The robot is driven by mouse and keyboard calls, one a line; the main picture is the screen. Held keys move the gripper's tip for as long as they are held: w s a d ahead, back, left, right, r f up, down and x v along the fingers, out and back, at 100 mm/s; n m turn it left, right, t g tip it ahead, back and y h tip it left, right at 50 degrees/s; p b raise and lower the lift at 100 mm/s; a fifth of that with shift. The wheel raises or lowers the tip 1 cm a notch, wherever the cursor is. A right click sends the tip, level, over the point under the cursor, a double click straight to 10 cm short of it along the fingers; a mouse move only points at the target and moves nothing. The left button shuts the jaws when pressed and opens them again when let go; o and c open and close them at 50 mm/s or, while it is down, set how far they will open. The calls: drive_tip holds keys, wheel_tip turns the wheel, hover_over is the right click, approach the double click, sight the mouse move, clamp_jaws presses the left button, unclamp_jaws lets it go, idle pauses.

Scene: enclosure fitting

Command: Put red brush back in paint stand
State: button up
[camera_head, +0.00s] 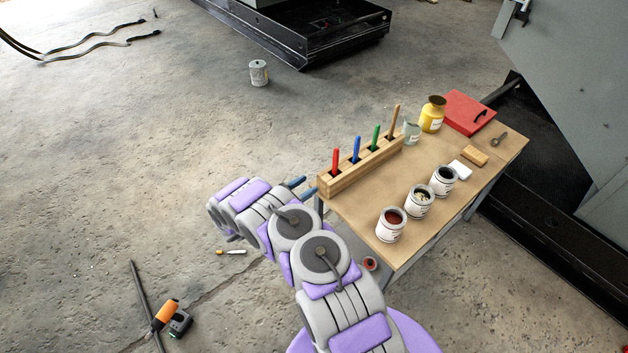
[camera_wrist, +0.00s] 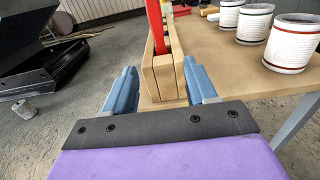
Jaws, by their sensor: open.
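The wooden paint stand (camera_head: 362,171) sits along the left edge of the table. The red brush (camera_head: 335,162) stands upright in its near-left end slot, with its handle sticking up. In the wrist view the red brush (camera_wrist: 154,27) rises from the stand (camera_wrist: 160,84). My gripper (camera_head: 303,188) is open and empty at the near-left end of the stand. In the wrist view its blue fingers (camera_wrist: 160,68) appear on either side of the stand's end. I cannot tell whether they touch it. The brush's lower part is hidden in the stand.
A blue brush (camera_head: 357,149), a green brush (camera_head: 376,137) and a tan brush (camera_head: 394,122) stand in the other slots. Three paint cans (camera_head: 420,201), a yellow jar (camera_head: 432,116) and a red box (camera_head: 468,113) share the table (camera_head: 374,213). The floor left is mostly clear.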

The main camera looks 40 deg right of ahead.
drive_tip(key=s+d+r+m+g+y, duration=0.1)
drive_tip(key=s+r+m+g, duration=0.15)
drive_tip(key=r, duration=0.45)
drive_tip(key=s+d+r+m+g, duration=0.1)
drive_tip(key=s+r+m+g, duration=0.15)
drive_tip(key=r, duration=0.45)
drive_tip(key=s+a+r+m+g+y, duration=0.25)
drive_tip(key=s+r+m+y, duration=0.35)
drive_tip(key=s+r, duration=0.6)
drive_tip(key=s+a+r+m+t+y, duration=0.1)
drive_tip(key=s+a+r+m+y, duration=0.1)
drive_tip(key=s+a, duration=0.5)
drive_tip(key=s+a+r+m+t+y, duration=0.1)
drive_tip(key=s+a+r+m+y, duration=0.1)
drive_tip(key=s+a+y, duration=0.3)
drive_tip(key=s+a+r+m+t+y, duration=0.2)
drive_tip(key=s+a+m+y, duration=0.1)
drive_tip(key=s+a, duration=0.8)
drive_tip(key=shift+s+a+r+m+y, duration=0.2)
drive_tip(key=shift+s+r+m+y, duration=0.2)
drive_tip(key=shift+s+y, duration=0.1)
drive_tip(key=shift+w, duration=0.1)
